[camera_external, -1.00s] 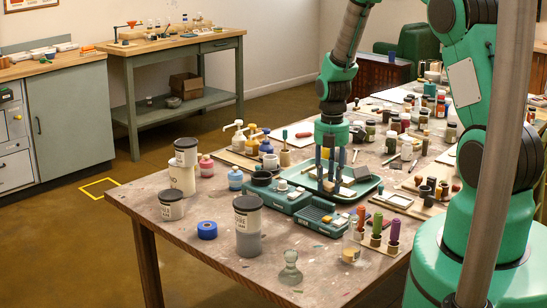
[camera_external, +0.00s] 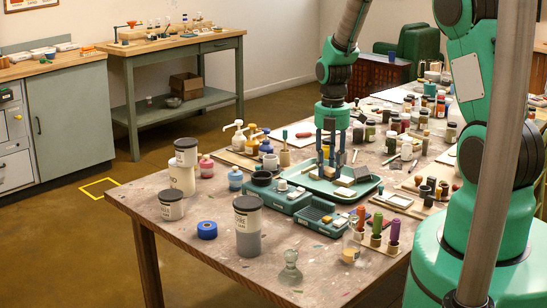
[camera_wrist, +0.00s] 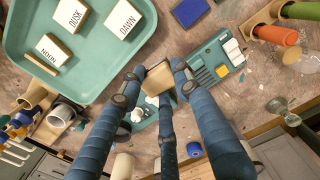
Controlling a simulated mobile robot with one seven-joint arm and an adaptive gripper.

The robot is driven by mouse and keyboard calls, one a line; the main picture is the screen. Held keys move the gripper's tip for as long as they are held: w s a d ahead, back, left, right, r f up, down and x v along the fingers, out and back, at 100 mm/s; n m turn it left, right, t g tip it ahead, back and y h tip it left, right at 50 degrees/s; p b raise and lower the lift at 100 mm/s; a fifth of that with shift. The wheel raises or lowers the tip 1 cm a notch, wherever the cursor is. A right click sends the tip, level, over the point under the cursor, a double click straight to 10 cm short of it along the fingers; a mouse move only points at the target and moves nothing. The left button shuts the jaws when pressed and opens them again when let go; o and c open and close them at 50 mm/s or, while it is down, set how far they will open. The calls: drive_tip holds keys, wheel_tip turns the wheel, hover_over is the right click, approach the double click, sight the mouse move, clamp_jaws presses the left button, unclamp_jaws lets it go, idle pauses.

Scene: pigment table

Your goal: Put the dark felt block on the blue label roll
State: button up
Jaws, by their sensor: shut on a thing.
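My gripper (camera_external: 331,162) is above the green tray (camera_external: 372,187), its fingers pointing down. In the wrist view my gripper (camera_wrist: 160,85) is closed around a block (camera_wrist: 157,78) with a tan face and a darker side; I take it to be the felt block. In the outside view the fingers largely hide it. The blue label roll (camera_external: 207,230) lies flat near the table's left front edge, well left of my gripper, with nothing on it. In the wrist view a blue round thing (camera_wrist: 194,150), likely this roll, is below the fingers.
The tray holds several labelled white blocks, among them one marked DAWN (camera_wrist: 124,19). Teal boxes (camera_external: 322,218) stand between tray and roll. A tall grey jar (camera_external: 248,228) is right of the roll and a shorter jar (camera_external: 171,205) behind it. A glass flask (camera_external: 289,270) stands near the front.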

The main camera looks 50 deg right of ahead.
drive_tip(key=shift+w+a, duration=0.1)
drive_tip(key=w+a+r+p, duration=0.1)
drive_tip(key=w+a, duration=0.4)
drive_tip(key=a, duration=0.3)
drive_tip(key=w+a+r, duration=0.1)
drive_tip(key=w+a, duration=0.3)
drive_tip(key=a, duration=0.3)
drive_tip(key=r+n, duration=0.1)
hover_over(209, 225)
drive_tip(key=shift+r+p, duration=0.2)
drive_tip(key=shift+p, duration=0.25)
drive_tip(key=shift+f+b, duration=0.35)
drive_tip(key=shift+f, duration=2.75)
drive_tip(key=shift+f, duration=0.1)
drive_tip(key=shift+f, duration=1.8)
drive_tip(key=shift+f+b, duration=0.15)
drive_tip(key=shift+b, duration=0.2)
